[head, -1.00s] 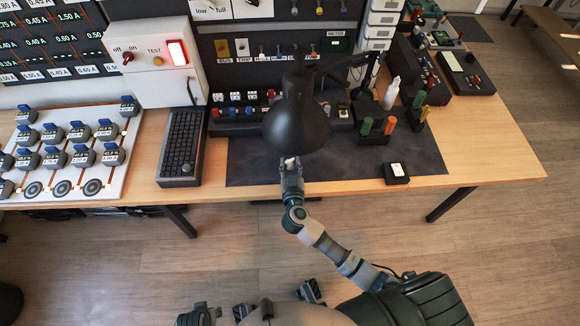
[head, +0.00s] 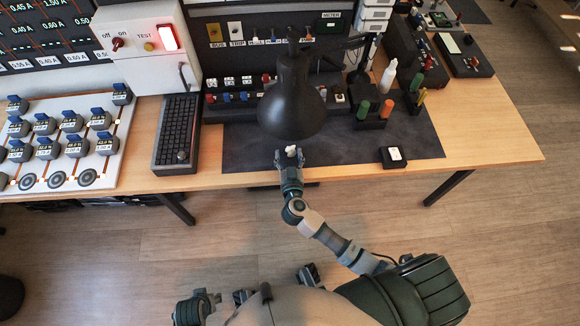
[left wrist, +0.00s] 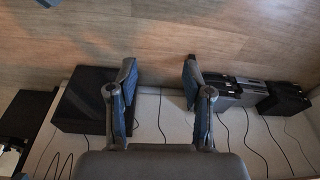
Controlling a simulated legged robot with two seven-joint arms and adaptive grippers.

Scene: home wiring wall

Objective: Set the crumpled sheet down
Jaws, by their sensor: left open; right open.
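The crumpled sheet (head: 291,150) is a small white lump in the head view, at the front part of the dark mat (head: 240,151), just below the black lamp shade. My right gripper (head: 290,155) is open, its fingertips spread on either side of the sheet. Whether the sheet rests fully on the mat or touches a finger is too small to tell. My left gripper (left wrist: 160,75) is open and empty in the left wrist view, its two fingers wide apart above the floor.
The black desk lamp (head: 292,100) stands close above my right gripper. A keyboard-like black unit (head: 176,135) lies left of the mat. A small black box with a white top (head: 393,157) and a holder with green and orange handles (head: 370,120) are to the right.

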